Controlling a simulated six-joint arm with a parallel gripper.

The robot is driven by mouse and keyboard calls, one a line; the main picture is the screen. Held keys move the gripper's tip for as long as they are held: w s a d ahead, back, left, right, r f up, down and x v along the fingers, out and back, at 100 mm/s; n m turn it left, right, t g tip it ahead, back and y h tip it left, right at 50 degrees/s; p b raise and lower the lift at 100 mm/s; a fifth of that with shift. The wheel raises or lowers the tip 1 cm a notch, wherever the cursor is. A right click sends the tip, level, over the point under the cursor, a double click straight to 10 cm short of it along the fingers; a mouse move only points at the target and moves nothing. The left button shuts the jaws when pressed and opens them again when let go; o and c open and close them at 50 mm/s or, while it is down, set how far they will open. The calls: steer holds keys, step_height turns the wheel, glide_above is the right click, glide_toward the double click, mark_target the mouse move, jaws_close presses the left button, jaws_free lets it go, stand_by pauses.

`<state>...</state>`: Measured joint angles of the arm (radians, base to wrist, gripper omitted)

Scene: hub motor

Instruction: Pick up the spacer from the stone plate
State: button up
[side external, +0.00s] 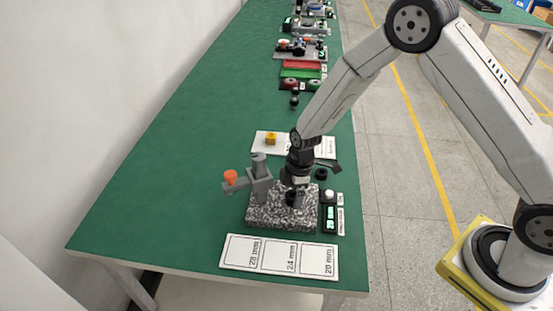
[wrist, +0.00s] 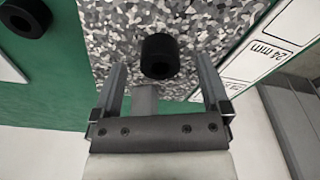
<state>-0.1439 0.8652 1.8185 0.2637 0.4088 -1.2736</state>
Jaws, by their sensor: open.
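The spacer is a short black cylinder with a hole in it (wrist: 160,57), standing on the speckled stone plate (wrist: 215,25). In the side view the spacer (side external: 292,199) is a dark spot on the stone plate (side external: 262,219), partly covered by my gripper (side external: 293,184). My gripper is right above the plate there. In the wrist view my open gripper (wrist: 160,75) has one finger to the left and one to the right of the spacer's near side, with gaps on both sides. I cannot tell the fingertips' height exactly.
A grey stand with an orange knob (side external: 231,177) rises at the plate's left. A small display box (side external: 328,212) stands right of the plate. A card marked with sizes (side external: 279,257) lies in front. Another black ring (side external: 321,174) lies behind the plate.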

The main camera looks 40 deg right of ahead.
steer(key=shift+a+f, duration=0.1)
steer(key=shift+f, duration=0.5)
jaws_close()
steer(key=shift+r, duration=0.15)
steer(key=shift+r, duration=0.75)
steer(key=s+d+r, duration=0.2)
steer(key=s+r, duration=0.9)
steer(key=s, duration=0.2)
steer(key=shift+s, duration=0.4)
